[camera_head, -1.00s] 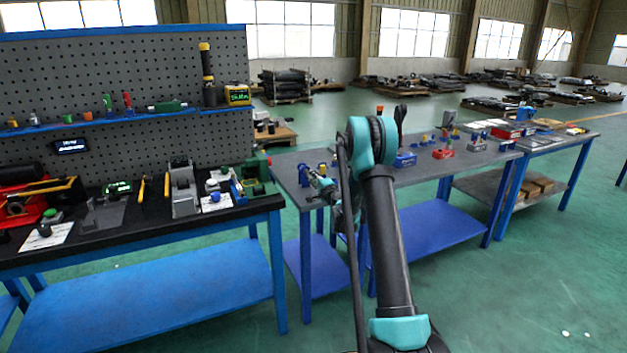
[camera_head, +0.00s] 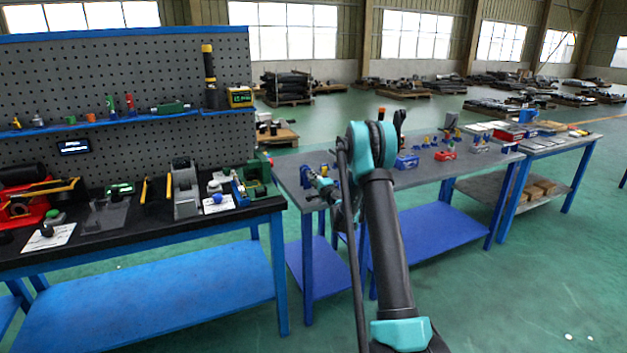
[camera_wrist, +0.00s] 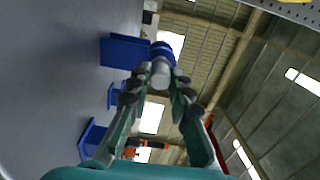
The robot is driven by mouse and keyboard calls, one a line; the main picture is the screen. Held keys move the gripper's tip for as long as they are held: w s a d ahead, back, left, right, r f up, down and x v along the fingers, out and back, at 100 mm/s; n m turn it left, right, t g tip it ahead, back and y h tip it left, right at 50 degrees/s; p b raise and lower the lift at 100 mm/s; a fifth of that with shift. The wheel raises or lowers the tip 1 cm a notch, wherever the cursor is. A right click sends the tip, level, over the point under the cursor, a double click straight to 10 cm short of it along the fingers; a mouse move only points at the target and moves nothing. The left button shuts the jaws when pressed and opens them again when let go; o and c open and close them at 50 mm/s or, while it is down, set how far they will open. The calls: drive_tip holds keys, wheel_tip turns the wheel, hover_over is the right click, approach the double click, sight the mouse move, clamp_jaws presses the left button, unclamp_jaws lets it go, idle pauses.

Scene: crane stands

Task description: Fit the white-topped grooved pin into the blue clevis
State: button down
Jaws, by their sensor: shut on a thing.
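My gripper (camera_wrist: 160,82) is shut on the pin (camera_wrist: 160,75), whose pale round end shows between the fingertips in the wrist view. The pin's groove and its other end are hidden. Just beyond it is a blue stand (camera_wrist: 122,51) with a rounded blue part (camera_wrist: 163,49), likely the blue clevis. The pin's end overlaps the rounded part in this view; I cannot tell if they touch. In the head view my gripper (camera_head: 322,185) is small, at the left end of the grey table, beside blue stands (camera_head: 305,175).
More blue stands rise from the table, a small one (camera_wrist: 115,95) and a larger one (camera_wrist: 92,136) nearer my gripper. The grey tabletop (camera_head: 430,172) carries a red stand (camera_head: 445,155) and other fixtures farther right. A black-topped bench (camera_head: 150,218) stands at left.

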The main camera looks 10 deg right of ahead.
drive_tip(key=shift+x, duration=0.8)
drive_tip(key=c, duration=1.3)
unclamp_jaws()
drive_tip(key=shift+s, duration=0.15)
drive_tip(key=shift+v, duration=2.4)
